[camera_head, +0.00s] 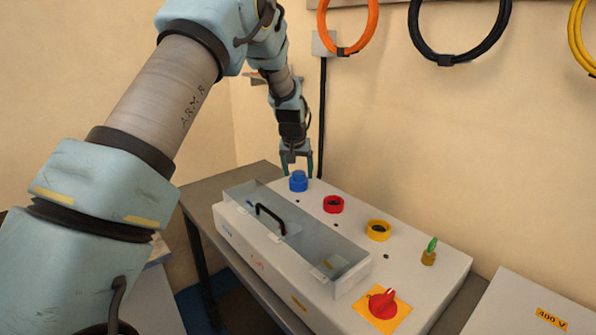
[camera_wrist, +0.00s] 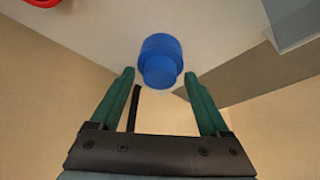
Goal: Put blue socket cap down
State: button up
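The blue socket cap (camera_head: 298,176) sits on the blue socket (camera_head: 299,186) at the far end of the grey box top. They show as a stepped blue cylinder; the cap is the narrower end in the wrist view (camera_wrist: 159,74). My gripper (camera_head: 298,169) is above the cap, pointing down. In the wrist view its green fingers (camera_wrist: 159,77) are spread either side of the cap, with visible gaps, so it is open and empty. The exact depth of the fingertips relative to the cap is hard to tell.
The red socket (camera_head: 333,204) and yellow socket (camera_head: 378,230) show dark openings. A clear cover with a black handle (camera_head: 268,216) stands beside them. A green-tipped part (camera_head: 430,252) and a red rotary switch (camera_head: 383,303) are nearer. Cable coils (camera_head: 461,58) hang on the wall.

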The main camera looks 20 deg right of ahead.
jog(key=b+v, duration=0.4)
jog(key=v, duration=0.8)
jog(key=s+a+f+n+y, duration=0.1)
jog(key=s+a+f+n, duration=0.1)
jog(key=a, duration=1)
jog(key=s+a+f+n, duration=0.1)
jog(key=s+a+f, duration=0.1)
jog(key=a, duration=1)
jog(key=s+a+f+n+g, duration=0.1)
jog(key=s+a+f, duration=0.1)
jog(key=s+a, duration=0.5)
jog(key=s+a+f+n+g+y, duration=0.1)
jog(key=s+a+f+n, duration=0.1)
jog(key=s+a, duration=0.5)
jog(key=shift+s+a+f, duration=0.35)
jog(key=shift+s+f, duration=0.05)
jog(key=shift+f, duration=0.35)
